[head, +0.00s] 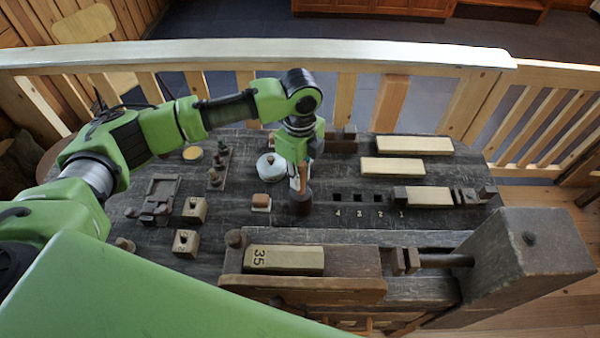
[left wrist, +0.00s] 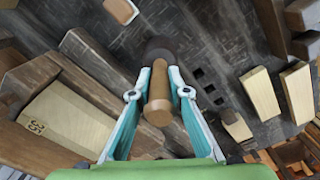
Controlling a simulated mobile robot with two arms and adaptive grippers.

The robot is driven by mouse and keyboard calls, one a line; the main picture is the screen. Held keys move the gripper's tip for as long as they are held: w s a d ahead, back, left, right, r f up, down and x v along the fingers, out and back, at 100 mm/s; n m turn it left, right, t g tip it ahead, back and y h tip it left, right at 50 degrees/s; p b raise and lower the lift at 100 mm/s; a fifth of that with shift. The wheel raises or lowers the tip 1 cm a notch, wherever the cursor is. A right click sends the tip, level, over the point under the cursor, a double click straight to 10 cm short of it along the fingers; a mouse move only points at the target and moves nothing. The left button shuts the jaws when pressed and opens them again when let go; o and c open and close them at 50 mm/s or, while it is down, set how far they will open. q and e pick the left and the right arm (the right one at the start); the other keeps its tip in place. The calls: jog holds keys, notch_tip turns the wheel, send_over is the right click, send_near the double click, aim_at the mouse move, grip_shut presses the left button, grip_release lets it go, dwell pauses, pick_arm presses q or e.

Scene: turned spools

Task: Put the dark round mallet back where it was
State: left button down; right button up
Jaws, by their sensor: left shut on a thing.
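The mallet has a dark round head (head: 301,204) and a light brown wooden handle. In the head view it is upright, head down, over the dark workbench left of the row of square holes. My left gripper (head: 300,178) is above the head and shut on the handle. In the left wrist view the handle (left wrist: 158,98) lies between the two fingers of the gripper (left wrist: 160,82), with the dark head beyond them. I cannot tell whether the head touches the bench. My right gripper is not in view.
Square holes (head: 358,197) numbered 1 to 4 are right of the mallet. A small pale-topped block (head: 261,202) is close on its left. A white round tin (head: 270,168) stands behind. A vise holding a block marked 35 (head: 285,260) is in front. Pale boards (head: 413,145) lie at the right.

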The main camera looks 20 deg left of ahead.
pick_arm(q)
jog(key=c, duration=1.9)
grip_release()
jog(key=shift+f, duration=0.1)
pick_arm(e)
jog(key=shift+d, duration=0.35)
pick_arm(q)
notch_tip(320, 180, up, 11)
jog(key=b, duration=0.3)
jog(key=shift+r, duration=0.7)
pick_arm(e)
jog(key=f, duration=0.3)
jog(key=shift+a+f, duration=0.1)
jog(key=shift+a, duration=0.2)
pick_arm(q)
jog(key=shift+f, duration=0.1)
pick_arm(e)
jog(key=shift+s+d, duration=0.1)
